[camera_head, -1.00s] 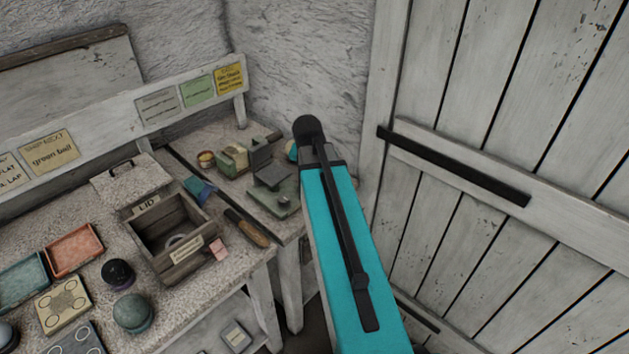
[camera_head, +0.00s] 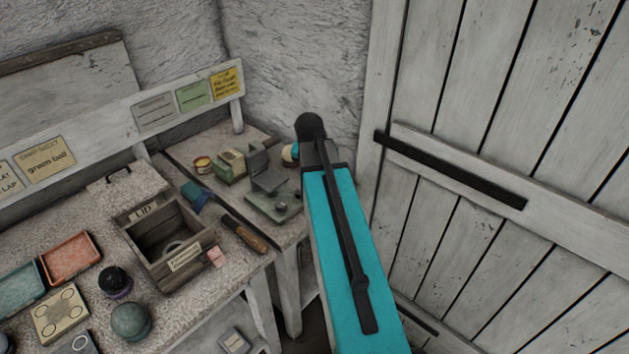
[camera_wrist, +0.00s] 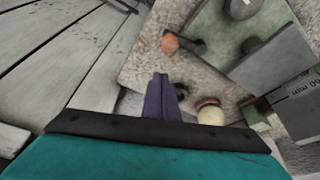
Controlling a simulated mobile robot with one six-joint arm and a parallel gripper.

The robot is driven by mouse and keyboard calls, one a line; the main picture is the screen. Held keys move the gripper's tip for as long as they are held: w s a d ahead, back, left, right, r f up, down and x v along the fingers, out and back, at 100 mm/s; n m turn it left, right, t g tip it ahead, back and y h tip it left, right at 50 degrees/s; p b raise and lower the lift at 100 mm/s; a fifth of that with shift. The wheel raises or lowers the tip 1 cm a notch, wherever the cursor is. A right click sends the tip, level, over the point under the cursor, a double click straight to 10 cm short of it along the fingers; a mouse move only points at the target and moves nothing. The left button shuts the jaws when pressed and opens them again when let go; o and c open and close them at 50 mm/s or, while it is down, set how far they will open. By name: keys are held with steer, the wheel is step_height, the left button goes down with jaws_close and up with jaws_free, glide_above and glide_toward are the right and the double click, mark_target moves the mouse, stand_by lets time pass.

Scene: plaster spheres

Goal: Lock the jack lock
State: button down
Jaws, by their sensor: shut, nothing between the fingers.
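A grey-green metal fixture (camera_head: 272,200) with an upright plate stands on the far bench, left of my arm. It looks like the jack, and a large part of it also shows at the upper right of the wrist view (camera_wrist: 225,40). An orange knob (camera_wrist: 170,42) on a short dark stem sticks out from its side; I cannot tell whether this is the lock. My gripper (camera_wrist: 161,80) shows as purple fingers, shut and empty, below the orange knob in the picture and apart from it. The head view hides the fingers behind my arm.
A pale ball with a red band (camera_wrist: 210,112) sits right of the fingers. An open wooden box (camera_head: 170,240), a wood-handled tool (camera_head: 245,234) and a green sphere (camera_head: 131,318) are on the near bench. A plank door (camera_head: 500,150) stands on the right.

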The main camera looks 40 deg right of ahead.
steer(key=b+v, duration=0.2)
steer(key=v, duration=0.8)
steer(key=shift+w+d, duration=0.25)
steer(key=shift+r, duration=0.1)
stand_by(0.5)
